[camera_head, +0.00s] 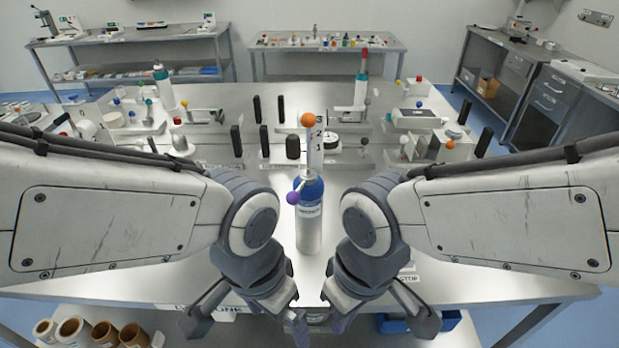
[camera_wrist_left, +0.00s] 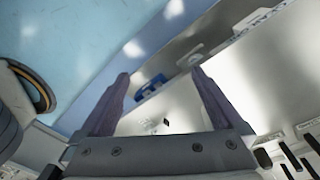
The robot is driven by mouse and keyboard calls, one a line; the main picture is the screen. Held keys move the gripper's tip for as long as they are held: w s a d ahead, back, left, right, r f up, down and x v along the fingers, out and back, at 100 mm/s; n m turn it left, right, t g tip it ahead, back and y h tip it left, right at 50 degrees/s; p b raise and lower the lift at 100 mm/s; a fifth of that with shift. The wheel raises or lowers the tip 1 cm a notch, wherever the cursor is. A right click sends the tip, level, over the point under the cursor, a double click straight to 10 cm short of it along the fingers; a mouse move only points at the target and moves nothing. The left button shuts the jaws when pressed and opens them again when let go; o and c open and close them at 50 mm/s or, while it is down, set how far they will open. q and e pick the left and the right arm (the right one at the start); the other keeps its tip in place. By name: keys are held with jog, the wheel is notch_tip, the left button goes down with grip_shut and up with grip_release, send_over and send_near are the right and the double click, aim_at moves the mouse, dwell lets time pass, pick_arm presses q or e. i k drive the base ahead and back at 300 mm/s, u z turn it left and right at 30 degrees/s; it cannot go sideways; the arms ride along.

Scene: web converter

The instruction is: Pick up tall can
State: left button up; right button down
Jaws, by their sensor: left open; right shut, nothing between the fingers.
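The tall can (camera_head: 309,222) is a silver cylinder with a blue top. It stands upright on the steel table (camera_head: 130,275) near its front edge, midway between my two arms in the head view. My left gripper (camera_head: 248,322) hangs low at the front edge, left of the can and nearer to me, apart from it. Its two fingers stand apart and empty in the left wrist view (camera_wrist_left: 165,103), where I do not make out the can. My right gripper (camera_head: 385,318) hangs low to the right of the can, shut and empty.
A numbered white post with an orange ball (camera_head: 308,121) stands behind the can, and a purple ball (camera_head: 293,198) shows against its left side. Black upright blocks (camera_head: 237,141) and devices fill the table behind. Brown cups (camera_head: 75,330) and a blue bin (camera_head: 440,322) sit below the front edge.

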aim_at(308, 213)
jog(key=u, duration=3.3)
jog(key=k, duration=1.6)
jog(key=z, duration=2.1)
